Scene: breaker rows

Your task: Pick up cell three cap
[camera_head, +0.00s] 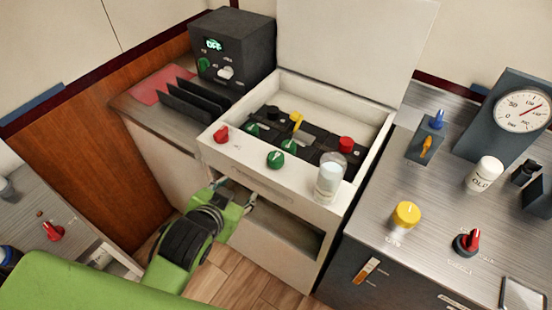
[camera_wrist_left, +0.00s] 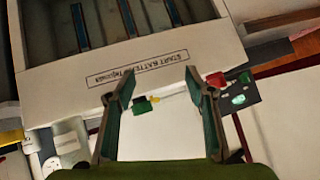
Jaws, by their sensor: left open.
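The battery box (camera_head: 209,147) stands open, with dark cells inside. A red cap (camera_head: 221,134) and a green cap (camera_head: 275,158) stand on its front rim. Inside are green caps (camera_head: 289,146), a black cap (camera_head: 272,112), a yellow piece (camera_head: 296,121) and a red cap (camera_head: 346,144). I cannot tell which is cell three cap. My left gripper (camera_head: 235,194) is open and empty, below and in front of the rim. In the left wrist view, its open fingers (camera_wrist_left: 157,86) show before the labelled box front (camera_wrist_left: 60,92); a green cap (camera_wrist_left: 142,106) shows beyond, apart from them.
A clear jar (camera_head: 330,179) stands at the rim's right corner. An open recess (camera_head: 285,226) lies below the box front. The right counter (camera_head: 375,198) holds a yellow knob (camera_head: 406,214) and a white jar (camera_head: 486,173). A dark control unit (camera_head: 236,47) stands behind left.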

